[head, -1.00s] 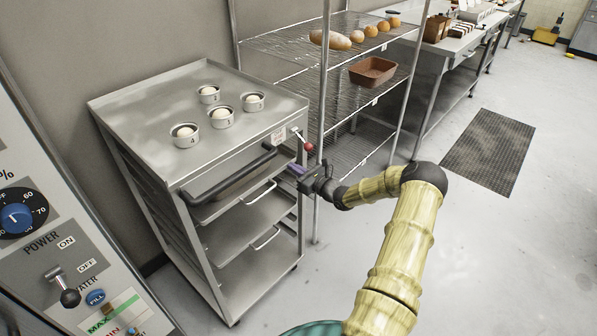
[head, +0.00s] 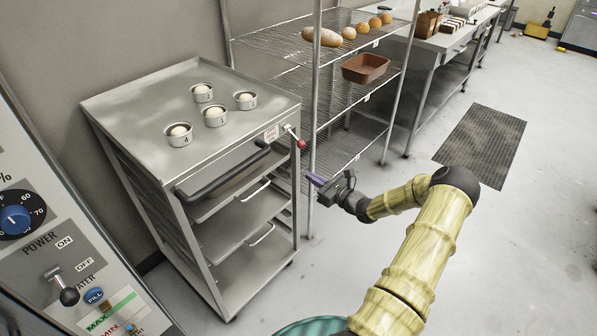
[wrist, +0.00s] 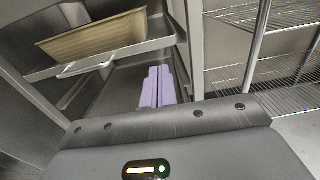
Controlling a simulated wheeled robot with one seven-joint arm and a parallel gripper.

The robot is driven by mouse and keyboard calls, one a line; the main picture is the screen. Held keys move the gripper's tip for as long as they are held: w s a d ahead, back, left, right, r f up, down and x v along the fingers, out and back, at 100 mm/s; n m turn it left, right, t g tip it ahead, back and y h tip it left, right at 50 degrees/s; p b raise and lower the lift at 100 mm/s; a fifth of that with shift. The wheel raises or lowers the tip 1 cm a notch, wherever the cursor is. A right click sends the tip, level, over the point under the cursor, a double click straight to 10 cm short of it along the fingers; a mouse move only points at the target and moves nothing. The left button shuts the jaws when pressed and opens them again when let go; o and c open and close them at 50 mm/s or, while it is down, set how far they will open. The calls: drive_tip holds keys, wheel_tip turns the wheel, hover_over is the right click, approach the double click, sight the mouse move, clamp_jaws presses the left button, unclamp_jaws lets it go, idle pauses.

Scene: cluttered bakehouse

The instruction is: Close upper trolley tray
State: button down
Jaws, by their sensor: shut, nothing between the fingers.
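The metal trolley (head: 245,115) stands left of centre in the head view. Its upper tray (head: 205,212) lies under the dark bar, with a wire handle (head: 256,190) at its front. In the wrist view the upper tray (wrist: 125,54) carries a tan pan (wrist: 95,40) and is at the upper left. I cannot tell exactly how far in the tray sits. My gripper (head: 316,180) is shut and empty, right of the trolley's front right post and apart from the tray. Its purple fingers (wrist: 158,85) point toward the trolley's inside in the wrist view.
A lower tray (head: 228,258) sits below. A red-knobbed lever (head: 300,143) juts from the trolley's corner near my gripper. Several numbered dough cups (head: 215,117) stand on top. A wire rack (head: 314,100) is close behind my gripper. Floor (head: 500,250) to the right is clear.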

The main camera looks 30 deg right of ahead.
drive_tip(key=v, duration=0.3)
drive_tip(key=shift+s+a, duration=0.3)
drive_tip(key=s+a+r+n+g+y+p, duration=0.1)
drive_tip(key=s+a+r+n+g, duration=0.1)
drive_tip(key=a+n+g, duration=0.4)
drive_tip(key=s+a+r+n+g+y+p, duration=0.2)
drive_tip(key=a+r+n+g, duration=0.15)
drive_tip(key=a, duration=0.45)
drive_tip(key=s+a+r+n+g+y+p, duration=0.1)
drive_tip(key=s+a+n+g, duration=0.2)
drive_tip(key=a+n, duration=0.3)
drive_tip(key=s+a+r+n+g+h+p, duration=0.1)
drive_tip(key=s+a+r+n+h+p, duration=0.2)
drive_tip(key=s+r+n+h, duration=0.2)
drive_tip(key=s+a+r+n+g+h+p, duration=0.1)
drive_tip(key=s+a+r+n+h+p, duration=0.3)
drive_tip(key=s+r+n, duration=0.5)
wheel_tip(320, 180, up, 5)
drive_tip(key=n, duration=0.2)
drive_tip(key=shift+n+h, duration=0.35)
drive_tip(key=shift+h, duration=0.05)
